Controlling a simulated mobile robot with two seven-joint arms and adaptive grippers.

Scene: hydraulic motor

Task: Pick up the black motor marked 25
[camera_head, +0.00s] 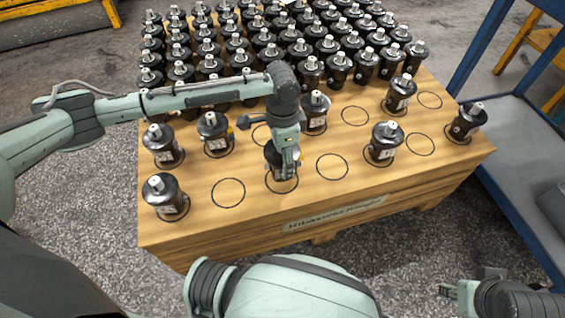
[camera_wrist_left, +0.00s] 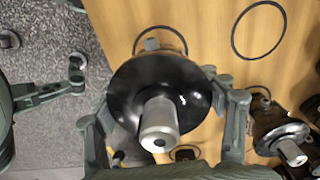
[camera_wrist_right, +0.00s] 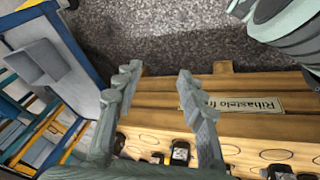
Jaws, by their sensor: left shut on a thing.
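A black motor (camera_head: 271,158) with a silver shaft stands upright on its drawn circle near the front middle of the wooden table. My left gripper (camera_head: 286,168) comes down over it and is shut on it, hiding much of it. In the left wrist view the motor (camera_wrist_left: 158,98) sits between the two fingers, its top and silver shaft (camera_wrist_left: 159,124) facing the camera. I cannot read its number. My right gripper (camera_wrist_right: 160,82) is open and empty in front of the table. It also shows at the lower right of the head view (camera_head: 448,290).
Several other motors stand near, such as one at the front left (camera_head: 164,196) and one to the right (camera_head: 384,143). Dense rows of motors (camera_head: 270,40) fill the back of the wooden table (camera_head: 420,185). Some front circles (camera_head: 332,166) are empty. A blue-framed rack (camera_head: 530,170) stands at right.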

